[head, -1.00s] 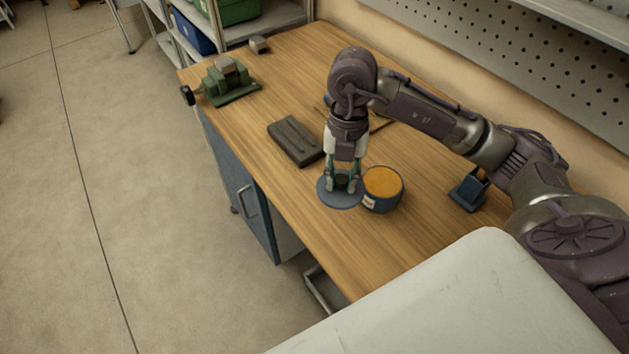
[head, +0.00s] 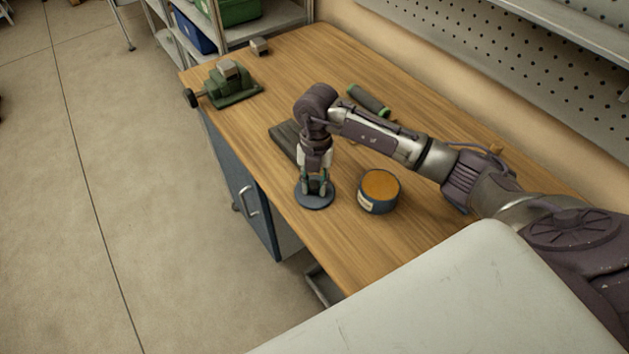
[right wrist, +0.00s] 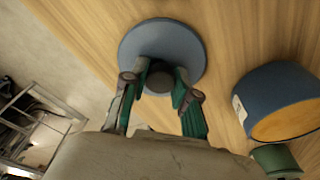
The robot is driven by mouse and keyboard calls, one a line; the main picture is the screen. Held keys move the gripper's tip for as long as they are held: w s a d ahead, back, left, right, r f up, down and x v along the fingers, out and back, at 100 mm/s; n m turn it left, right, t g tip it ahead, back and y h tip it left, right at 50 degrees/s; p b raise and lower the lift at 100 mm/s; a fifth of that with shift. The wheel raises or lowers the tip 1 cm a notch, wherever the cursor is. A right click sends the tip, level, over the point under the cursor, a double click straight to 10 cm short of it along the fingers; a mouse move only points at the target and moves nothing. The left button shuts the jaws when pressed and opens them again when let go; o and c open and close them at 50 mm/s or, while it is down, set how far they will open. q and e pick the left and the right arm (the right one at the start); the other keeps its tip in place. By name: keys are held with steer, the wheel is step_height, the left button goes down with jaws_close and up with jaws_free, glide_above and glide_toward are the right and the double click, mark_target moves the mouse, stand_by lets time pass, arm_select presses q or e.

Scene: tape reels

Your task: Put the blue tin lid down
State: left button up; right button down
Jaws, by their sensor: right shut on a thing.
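The blue tin lid (head: 315,201) is a flat round disc with a dark knob, near the front edge of the bench. My right gripper (head: 317,187) points down over it and is shut on its knob. In the right wrist view the lid (right wrist: 162,42) shows flat, with the gripper's fingers (right wrist: 159,88) on both sides of the dark knob. The lid is at or very close to the bench top; I cannot tell whether it touches. The blue tin (head: 378,192), open with orange contents, stands just right of the lid, apart from it. My left gripper is not in view.
The wooden bench (head: 345,243) has free room in front of the tin. A dark grey block (head: 284,137) lies behind my right gripper. A green vise (head: 229,84) stands at the far left end. A green-handled tool (head: 368,100) lies towards the wall.

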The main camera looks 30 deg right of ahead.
steer(key=shift+f, duration=0.2)
steer(key=c, duration=0.9)
jaws_free()
steer(key=shift+r, duration=0.1)
steer(key=shift+r, duration=0.15)
steer(key=shift+w+r, duration=0.1)
steer(key=shift+r, duration=0.2)
steer(key=r+b, duration=0.1)
steer(key=r, duration=0.2)
steer(key=w+r+b, duration=0.1)
steer(key=r, duration=0.3)
steer(key=d+r+b, duration=0.1)
steer(key=r, duration=0.3)
steer(key=shift+w+r, duration=0.1)
steer(key=shift+w, duration=0.05)
